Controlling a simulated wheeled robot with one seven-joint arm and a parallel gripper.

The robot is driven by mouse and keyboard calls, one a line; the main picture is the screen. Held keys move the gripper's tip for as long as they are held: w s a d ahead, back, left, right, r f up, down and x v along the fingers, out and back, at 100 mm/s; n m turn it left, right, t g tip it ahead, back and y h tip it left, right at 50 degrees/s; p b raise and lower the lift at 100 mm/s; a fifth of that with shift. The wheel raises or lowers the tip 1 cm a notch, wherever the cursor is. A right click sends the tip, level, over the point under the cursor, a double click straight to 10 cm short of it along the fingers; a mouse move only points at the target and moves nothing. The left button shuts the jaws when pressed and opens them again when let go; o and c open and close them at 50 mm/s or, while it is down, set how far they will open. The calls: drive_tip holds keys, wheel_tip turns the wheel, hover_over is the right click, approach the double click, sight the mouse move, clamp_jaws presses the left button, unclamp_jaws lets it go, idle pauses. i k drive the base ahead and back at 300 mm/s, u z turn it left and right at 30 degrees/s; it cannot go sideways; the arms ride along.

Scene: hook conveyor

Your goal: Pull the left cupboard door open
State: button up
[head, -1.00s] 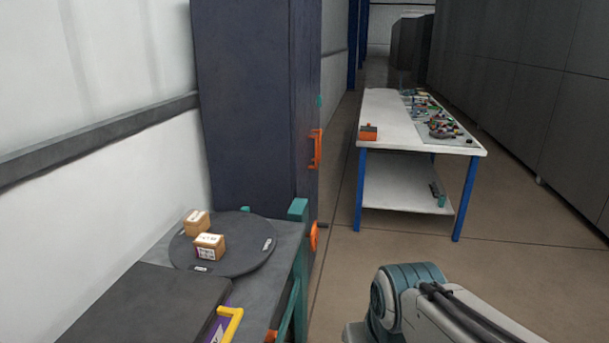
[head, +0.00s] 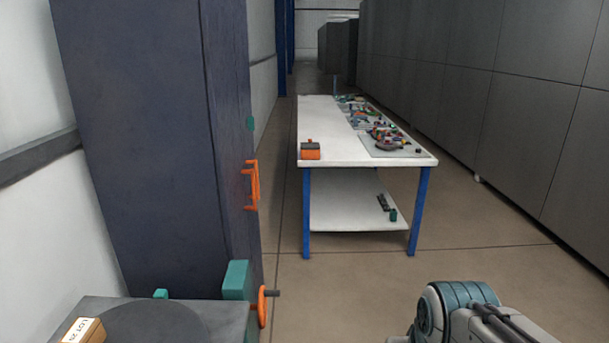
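A tall dark blue-grey cupboard (head: 140,130) stands at the left in the head view, seen mostly from its side. Its front faces right and shows only as a narrow strip, so I cannot tell its doors apart or see a gap at them. An orange handle (head: 253,186) sticks out from that front. Part of my arm shows at the bottom right. My gripper is outside the view.
A bench (head: 170,308) with a box (head: 83,331) on it is at the bottom left, close to the cupboard. An orange handwheel (head: 262,306) is beside it. A white table (head: 318,118) with blue legs stands ahead, carrying small parts. Floor between cupboard and table is clear.

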sight(216, 19)
drive_tip(key=i, duration=1.8)
drive_tip(key=u, duration=0.4)
